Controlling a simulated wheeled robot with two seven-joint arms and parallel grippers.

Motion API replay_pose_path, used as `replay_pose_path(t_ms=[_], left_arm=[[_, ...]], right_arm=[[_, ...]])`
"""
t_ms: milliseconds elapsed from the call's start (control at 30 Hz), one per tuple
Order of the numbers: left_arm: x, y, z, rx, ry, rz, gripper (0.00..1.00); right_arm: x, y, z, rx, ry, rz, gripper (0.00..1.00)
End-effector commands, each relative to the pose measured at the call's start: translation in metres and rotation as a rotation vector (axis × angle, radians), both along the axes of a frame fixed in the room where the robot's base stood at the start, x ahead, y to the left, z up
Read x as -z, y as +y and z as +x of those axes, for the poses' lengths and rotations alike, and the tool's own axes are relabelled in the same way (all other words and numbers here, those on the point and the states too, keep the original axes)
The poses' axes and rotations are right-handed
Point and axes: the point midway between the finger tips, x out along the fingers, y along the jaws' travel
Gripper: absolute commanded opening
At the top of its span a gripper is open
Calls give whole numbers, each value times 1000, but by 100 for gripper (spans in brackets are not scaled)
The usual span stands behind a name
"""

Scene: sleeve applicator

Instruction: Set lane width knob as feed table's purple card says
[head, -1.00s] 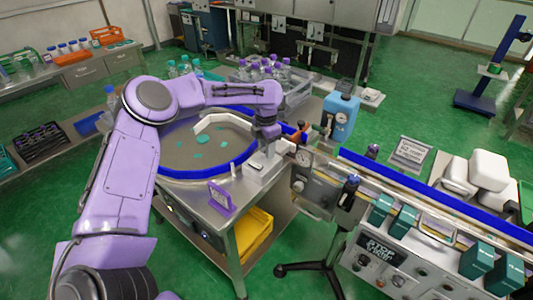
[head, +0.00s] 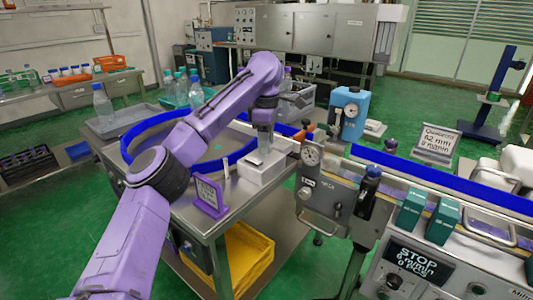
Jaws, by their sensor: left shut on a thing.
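The feed table (head: 224,219) is a steel table with a round, blue-rimmed top. The purple card (head: 209,196) stands upright at its front edge; its writing is too small to read surely. A white box (head: 266,172) with a dark slot on top sits at the table's right side. My left gripper (head: 265,150) points down onto this box from above and is shut. The lane width knob is hidden between its fingers, at the top of the box. My right gripper is out of view.
Clear bottles (head: 103,104) stand behind the table. A yellow bin (head: 249,256) sits below. A grey sign (head: 436,143) stands behind the conveyor.

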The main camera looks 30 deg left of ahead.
Motion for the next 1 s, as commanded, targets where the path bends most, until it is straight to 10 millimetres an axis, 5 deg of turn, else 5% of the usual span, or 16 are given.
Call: replay_pose_path(t_ms=[767,800,833,1000], left_arm=[[-1,-1,0,95,1,0,9],[-1,-1,0,95,1,0,53],[-1,-1,0,94,1,0,62],[-1,-1,0,94,0,0,65]], right_arm=[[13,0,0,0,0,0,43],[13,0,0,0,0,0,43],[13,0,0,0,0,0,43],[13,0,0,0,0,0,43]])
